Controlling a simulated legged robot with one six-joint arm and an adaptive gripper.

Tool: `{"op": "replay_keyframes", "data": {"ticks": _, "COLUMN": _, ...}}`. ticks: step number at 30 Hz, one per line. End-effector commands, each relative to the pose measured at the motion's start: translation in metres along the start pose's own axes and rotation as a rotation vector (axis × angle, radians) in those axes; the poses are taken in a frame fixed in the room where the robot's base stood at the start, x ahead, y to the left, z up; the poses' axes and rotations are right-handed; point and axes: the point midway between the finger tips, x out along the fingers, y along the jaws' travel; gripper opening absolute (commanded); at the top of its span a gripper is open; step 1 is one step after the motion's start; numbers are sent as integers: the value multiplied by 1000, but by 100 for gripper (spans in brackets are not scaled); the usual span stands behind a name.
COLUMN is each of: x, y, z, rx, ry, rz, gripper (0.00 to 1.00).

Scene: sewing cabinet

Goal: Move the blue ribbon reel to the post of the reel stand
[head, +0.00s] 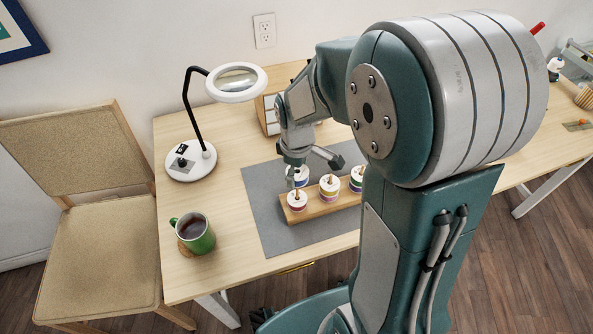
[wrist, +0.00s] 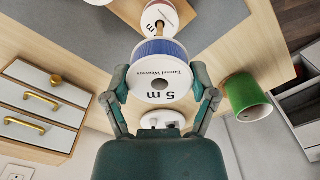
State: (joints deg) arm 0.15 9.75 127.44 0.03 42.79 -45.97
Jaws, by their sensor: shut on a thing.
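The blue ribbon reel (wrist: 160,82) is in my gripper (wrist: 162,92). Its white face, marked "5 m", faces the wrist camera, and blue ribbon shows behind that face. In the head view the reel (head: 300,176) is beneath my gripper (head: 297,166), just behind the left part of the reel stand (head: 318,209). I cannot tell whether it touches the mat. The stand is a wooden bar carrying other white-flanged reels (head: 297,201). A wooden post (wrist: 160,28) sticks out of one reel (wrist: 157,14) beyond the blue reel. My arm hides the stand's right end.
The stand is on a grey mat (head: 262,202). A green mug (head: 197,237) stands at the front left. A magnifier lamp (head: 237,83) stands at the back left. A small drawer cabinet (wrist: 40,110) stands behind the mat. The table's left part is mostly clear.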

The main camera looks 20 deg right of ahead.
Motion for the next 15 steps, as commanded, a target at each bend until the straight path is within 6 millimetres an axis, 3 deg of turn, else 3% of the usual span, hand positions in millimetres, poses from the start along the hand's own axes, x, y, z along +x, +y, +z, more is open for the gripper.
{"op": "replay_keyframes", "data": {"ticks": 15, "x": 11, "y": 0, "z": 0, "rx": 0, "ry": 0, "rz": 0, "gripper": 38}}
